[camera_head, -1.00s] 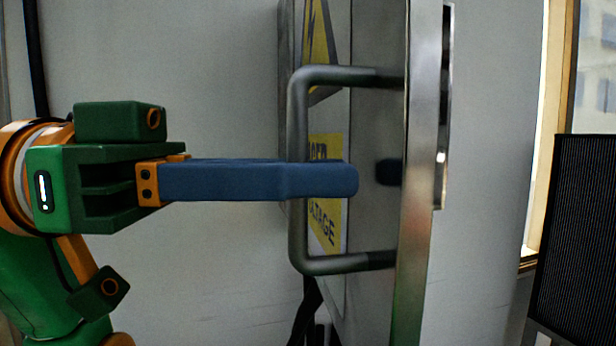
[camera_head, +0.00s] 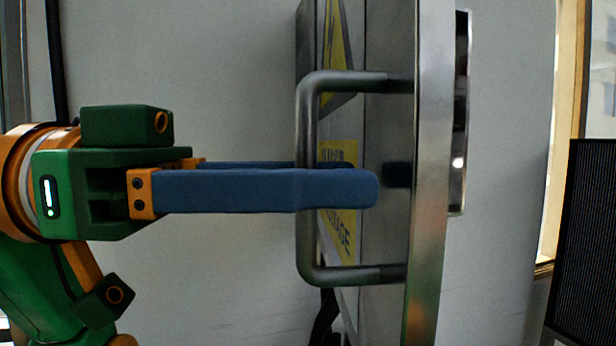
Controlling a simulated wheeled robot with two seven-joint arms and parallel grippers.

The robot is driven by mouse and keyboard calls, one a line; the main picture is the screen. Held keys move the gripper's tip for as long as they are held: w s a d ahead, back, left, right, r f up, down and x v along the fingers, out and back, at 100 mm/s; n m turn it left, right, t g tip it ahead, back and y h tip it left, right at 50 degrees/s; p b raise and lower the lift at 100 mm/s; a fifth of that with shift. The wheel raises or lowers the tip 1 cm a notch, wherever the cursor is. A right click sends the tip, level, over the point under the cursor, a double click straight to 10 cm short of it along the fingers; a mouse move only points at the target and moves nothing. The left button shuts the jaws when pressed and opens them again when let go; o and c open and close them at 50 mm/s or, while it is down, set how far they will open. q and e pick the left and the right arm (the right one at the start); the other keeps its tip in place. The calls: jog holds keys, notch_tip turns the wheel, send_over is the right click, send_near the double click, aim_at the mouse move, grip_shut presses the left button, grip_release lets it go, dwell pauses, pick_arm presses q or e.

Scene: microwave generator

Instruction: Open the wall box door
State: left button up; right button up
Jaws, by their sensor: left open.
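The wall box door (camera_head: 388,230) is a grey metal panel seen nearly edge-on, with its bright edge (camera_head: 432,180) toward me. Its face with yellow warning signs is turned left. A grey U-shaped handle (camera_head: 308,240) stands out from this face. My left gripper (camera_head: 362,177), with blue fingers, comes in level from the left at the handle's middle. It is open: the near finger passes in front of the handle's upright bar and the far finger behind it. Both tips reach past the bar toward the door face. Contact cannot be told. My right gripper is not in view.
A plain grey wall (camera_head: 220,70) lies behind. A latch-like fitting (camera_head: 460,120) shows on the right side of the door edge. A dark ribbed panel (camera_head: 585,240) stands at the far right, below a window (camera_head: 598,70). Dark cables hang below the door.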

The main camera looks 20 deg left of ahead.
pick_arm(q)
jog(key=shift+a+f, duration=0.1)
jog(key=shift+a, duration=0.2)
jog(key=b+v, duration=0.1)
jog(key=v, duration=0.5)
jog(key=shift+s+a+b, duration=0.15)
jog(key=shift+a+b, duration=0.1)
jog(key=shift+b, duration=0.05)
jog(key=shift+d, duration=0.1)
